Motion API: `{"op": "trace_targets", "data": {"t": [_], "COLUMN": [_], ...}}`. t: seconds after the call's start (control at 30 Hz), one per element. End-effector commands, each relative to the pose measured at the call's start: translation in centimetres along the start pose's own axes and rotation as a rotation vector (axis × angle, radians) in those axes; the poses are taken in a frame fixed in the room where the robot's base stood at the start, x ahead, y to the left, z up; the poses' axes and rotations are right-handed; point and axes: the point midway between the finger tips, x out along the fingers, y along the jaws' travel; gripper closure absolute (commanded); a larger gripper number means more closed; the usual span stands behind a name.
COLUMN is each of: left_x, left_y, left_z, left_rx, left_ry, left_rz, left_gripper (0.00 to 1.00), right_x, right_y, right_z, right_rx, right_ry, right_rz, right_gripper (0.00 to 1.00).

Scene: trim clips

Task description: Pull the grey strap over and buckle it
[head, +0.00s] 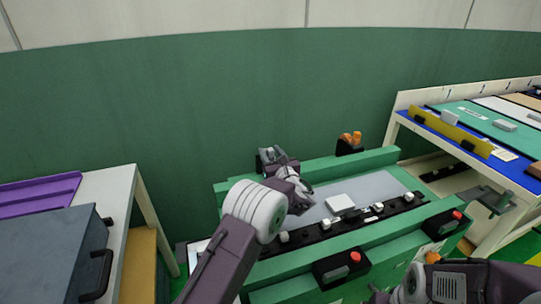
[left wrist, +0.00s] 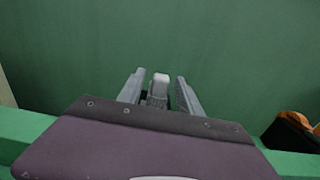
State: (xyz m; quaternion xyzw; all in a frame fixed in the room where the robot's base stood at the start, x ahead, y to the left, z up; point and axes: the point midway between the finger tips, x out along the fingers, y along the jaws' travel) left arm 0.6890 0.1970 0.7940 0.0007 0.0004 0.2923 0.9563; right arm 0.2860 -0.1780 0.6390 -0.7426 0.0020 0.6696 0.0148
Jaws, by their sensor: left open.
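My left gripper (head: 270,156) reaches over the back left of a green fixture (head: 372,160). In the left wrist view its two fingers (left wrist: 160,80) stand apart. A small grey piece with a pale top (left wrist: 158,88) shows between them, with a gap visible on each side. It looks like the grey strap's end, but my wrist hides its lower part. I cannot tell whether the fingers touch it. A dark block (head: 259,166) sits beside the gripper. I cannot make out a buckle. My right arm is at the bottom right, its gripper out of view.
A black block with an orange top (head: 350,139) stands at the fixture's back right. A white block (head: 340,202) lies on its grey panel. Boxes with red buttons (head: 355,257) line the front. Tables stand left (head: 122,182) and right (head: 395,119).

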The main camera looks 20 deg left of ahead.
Motion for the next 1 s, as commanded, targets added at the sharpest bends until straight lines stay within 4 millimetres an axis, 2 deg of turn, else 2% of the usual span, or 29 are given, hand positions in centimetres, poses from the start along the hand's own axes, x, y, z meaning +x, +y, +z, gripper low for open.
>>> {"op": "trace_targets", "data": {"t": [0.23, 0.27, 0.3, 0.4, 1.0], "left_x": [0.22, 0.21, 0.21, 0.2, 0.17], "left_y": [0.03, 0.03, 0.03, 0.03, 0.03], "left_z": [0.06, 0.06, 0.06, 0.06, 0.03], "left_rx": [-0.001, -0.001, -0.001, -0.001, -0.001], "left_ry": [0.0, 0.0, 0.0, 0.0, 0.0], "left_rz": [0.0, 0.001, 0.001, 0.001, 0.001], "left_gripper": [0.58, 0.64, 0.75, 1.0, 1.0], "right_x": [0.01, 0.01, 0.01, 0.01, 0.02], "right_y": [0.0, 0.0, 0.0, 0.0, 0.0], "right_z": [0.0, 0.0, 0.0, 0.0, 0.0], "right_rx": [0.0, 0.0, 0.0, 0.0, 0.0], "right_ry": [0.0, 0.0, 0.0, 0.0, 0.0], "right_rz": [0.0, 0.0, 0.0, 0.0, 0.0], "right_gripper": [0.0, 0.0, 0.0, 0.0, 0.0]}}
